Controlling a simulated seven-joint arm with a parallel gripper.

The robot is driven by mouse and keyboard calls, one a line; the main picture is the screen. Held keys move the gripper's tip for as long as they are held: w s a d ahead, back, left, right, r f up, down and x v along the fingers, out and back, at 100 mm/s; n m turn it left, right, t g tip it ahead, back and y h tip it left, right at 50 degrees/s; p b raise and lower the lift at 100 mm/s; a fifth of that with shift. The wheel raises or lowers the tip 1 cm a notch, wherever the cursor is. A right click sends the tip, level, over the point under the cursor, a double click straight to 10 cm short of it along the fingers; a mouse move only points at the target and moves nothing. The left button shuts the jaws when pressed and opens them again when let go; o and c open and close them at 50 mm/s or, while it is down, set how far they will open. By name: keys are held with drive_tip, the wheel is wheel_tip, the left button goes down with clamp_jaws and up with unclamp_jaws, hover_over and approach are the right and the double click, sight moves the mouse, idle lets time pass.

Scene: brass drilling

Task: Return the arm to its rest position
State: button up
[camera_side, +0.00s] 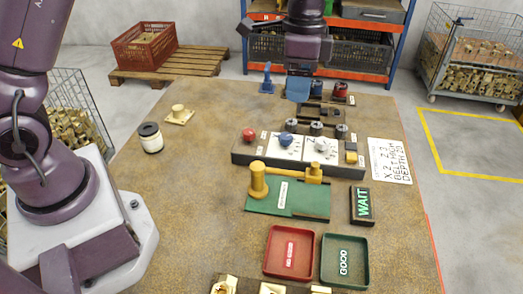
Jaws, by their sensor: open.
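My gripper (300,68) is at the top middle, raised over the far part of the brown worktable (185,215). Its purple wrist shows clearly, but its fingers are small and dark against the background. It looks open, and I see nothing held in it. A blue part (298,89) shows just below it; I cannot tell the gap between them. A control box (258,153) with red, blue and white knobs stands nearer. In front of it, a yellow brass-coloured piece (258,180) sits on a green plate (290,200).
A red tray (289,274) and a green tray (345,282) marked GOOD lie near the front. A jar (150,138) and a brass piece (179,114) stand left. The table's left middle is clear.

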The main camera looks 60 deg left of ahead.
drive_tip(key=s+a+r+n+t, duration=0.2)
drive_tip(key=s+r+n, duration=0.1)
drive_tip(key=s, duration=0.4)
drive_tip(key=s+a+r+n+t, duration=0.2)
drive_tip(key=s+a+r, duration=0.1)
drive_tip(key=s, duration=0.5)
drive_tip(key=s+a+r+n+t, duration=0.2)
drive_tip(key=s+r+n, duration=0.1)
drive_tip(key=s, duration=0.5)
drive_tip(key=shift+a+r+n, duration=0.3)
drive_tip(key=shift+a+r, duration=0.1)
drive_tip(key=shift+r, duration=0.15)
